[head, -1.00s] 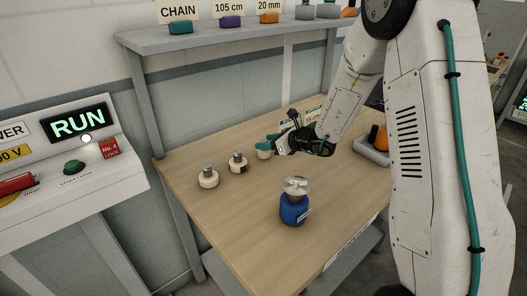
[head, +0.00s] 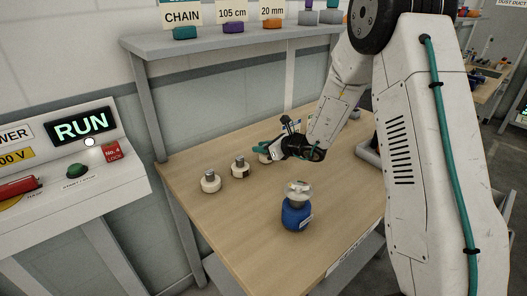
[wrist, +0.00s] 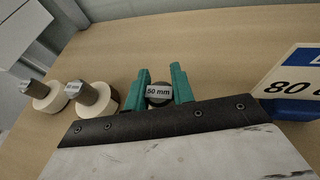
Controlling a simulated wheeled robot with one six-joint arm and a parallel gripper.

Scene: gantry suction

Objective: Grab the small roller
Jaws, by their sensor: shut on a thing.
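Three cream rollers with grey metal stems stand in a row on the wooden table. My gripper (head: 262,151) is at the right-most one. In the wrist view its teal fingers (wrist: 160,78) are shut on a roller with a "50 mm" label (wrist: 158,92), which sits between them, mostly hidden. The held roller's cream edge (head: 265,159) shows below the fingers in the head view. The left roller (head: 211,184) and the middle roller (head: 240,170) stand free; both also show at the left of the wrist view (wrist: 48,98) (wrist: 95,100), apart from the fingers.
A blue canister with a metal top (head: 296,215) stands nearer the table's front edge. A sign reading 80 on a blue base (wrist: 292,108) stands right of my gripper. A shelf (head: 230,42) runs above the table's back. A RUN panel (head: 85,127) is at left.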

